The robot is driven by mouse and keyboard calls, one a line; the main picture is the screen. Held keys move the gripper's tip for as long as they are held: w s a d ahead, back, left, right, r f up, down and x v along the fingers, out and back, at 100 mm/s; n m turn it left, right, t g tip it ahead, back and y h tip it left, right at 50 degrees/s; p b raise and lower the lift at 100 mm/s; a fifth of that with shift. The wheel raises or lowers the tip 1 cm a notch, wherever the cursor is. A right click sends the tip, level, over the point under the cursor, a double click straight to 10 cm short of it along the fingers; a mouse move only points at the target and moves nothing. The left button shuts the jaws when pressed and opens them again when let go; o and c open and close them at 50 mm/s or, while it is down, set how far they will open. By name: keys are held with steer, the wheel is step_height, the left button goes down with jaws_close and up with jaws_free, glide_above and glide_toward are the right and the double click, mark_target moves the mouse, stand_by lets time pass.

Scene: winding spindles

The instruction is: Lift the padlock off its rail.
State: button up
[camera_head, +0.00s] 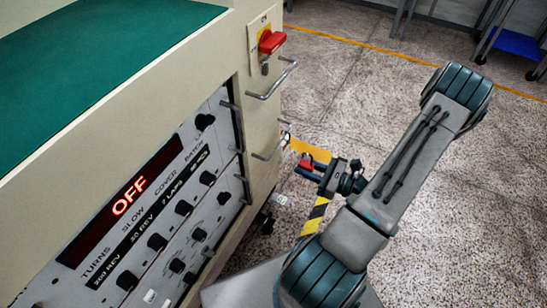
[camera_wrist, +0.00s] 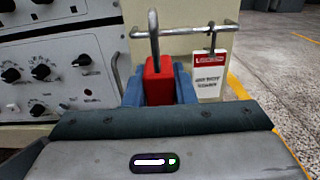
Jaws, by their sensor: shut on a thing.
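The red padlock (camera_head: 306,161) is between the blue fingers of my gripper (camera_head: 311,169), which is shut on its body. In the wrist view the padlock (camera_wrist: 158,82) is upright, with its grey shackle (camera_wrist: 153,34) rising above the jaws and crossing in front of the rail (camera_wrist: 185,32). In the head view the rail (camera_head: 268,154) is on the cabinet's end face, and the padlock shows to the right of it with a gap between. The far side of the shackle is hard to make out.
A red and white tag (camera_wrist: 207,77) hangs from the rail, right of the padlock. The cabinet's control panel (camera_head: 150,240) has knobs and a lit OFF display. A red rotary switch (camera_head: 270,42) and another bar handle (camera_head: 272,92) are above. Open floor lies to the right.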

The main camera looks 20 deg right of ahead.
mark_target(313, 167)
steer(key=shift+s+d+r+p, duration=0.45)
steer(key=shift+s+d, duration=0.3)
steer(key=shift+s, duration=0.15)
steer(key=shift+s+d+r+p, duration=0.4)
steer(key=shift+s+d, duration=0.3)
steer(key=shift+s, duration=0.2)
